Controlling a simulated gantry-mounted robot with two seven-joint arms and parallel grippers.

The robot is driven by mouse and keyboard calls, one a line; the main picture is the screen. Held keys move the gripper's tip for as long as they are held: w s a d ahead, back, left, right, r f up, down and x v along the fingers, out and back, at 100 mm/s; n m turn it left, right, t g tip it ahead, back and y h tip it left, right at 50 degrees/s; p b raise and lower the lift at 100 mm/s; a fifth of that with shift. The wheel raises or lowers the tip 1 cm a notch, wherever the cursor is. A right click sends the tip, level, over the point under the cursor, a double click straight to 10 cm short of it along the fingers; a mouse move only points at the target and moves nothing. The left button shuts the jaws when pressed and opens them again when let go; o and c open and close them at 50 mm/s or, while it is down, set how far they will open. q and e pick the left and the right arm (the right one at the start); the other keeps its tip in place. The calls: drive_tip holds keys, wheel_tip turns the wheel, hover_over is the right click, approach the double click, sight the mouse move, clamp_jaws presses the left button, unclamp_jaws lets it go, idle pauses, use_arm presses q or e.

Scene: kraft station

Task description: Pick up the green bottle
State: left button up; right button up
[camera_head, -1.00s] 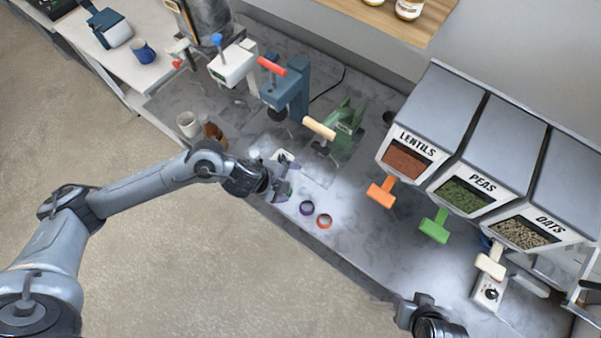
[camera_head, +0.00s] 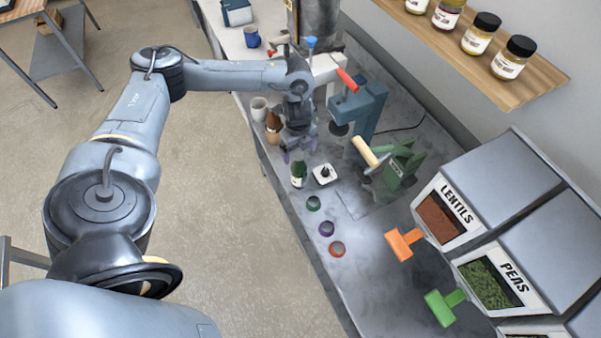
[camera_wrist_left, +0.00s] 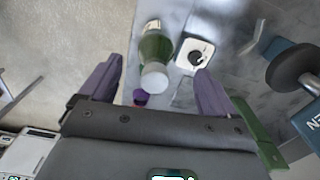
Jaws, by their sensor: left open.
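The green bottle (camera_head: 298,182) stands on the grey counter near its front edge. My left gripper (camera_head: 300,156) is open just above and behind it in the head view and hides its upper part. In the left wrist view, the bottle (camera_wrist_left: 154,46) has a pale label and a white cap, and it shows between the two purple fingers of my left gripper (camera_wrist_left: 160,68), with gaps on both sides. I cannot tell whether the fingers reach down around it. My right gripper is not in view.
A small white device (camera_head: 325,174) with a black knob sits close right of the bottle. A brown bottle (camera_head: 273,127) and a white cup (camera_head: 259,107) stand behind. A green press (camera_head: 402,165) stands right.

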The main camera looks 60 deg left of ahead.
sight(299, 162)
use_arm(q)
drive_tip(key=shift+s+d+f+p, duration=0.15)
drive_tip(key=shift+f+p, duration=0.15)
drive_tip(key=shift+f, duration=0.85)
drive_tip(key=shift+s+d+f+p, duration=0.15)
drive_tip(key=shift+f+p, duration=0.15)
drive_tip(key=shift+f, duration=1.55)
clamp_jaws()
drive_tip(key=shift+w+r, duration=0.1)
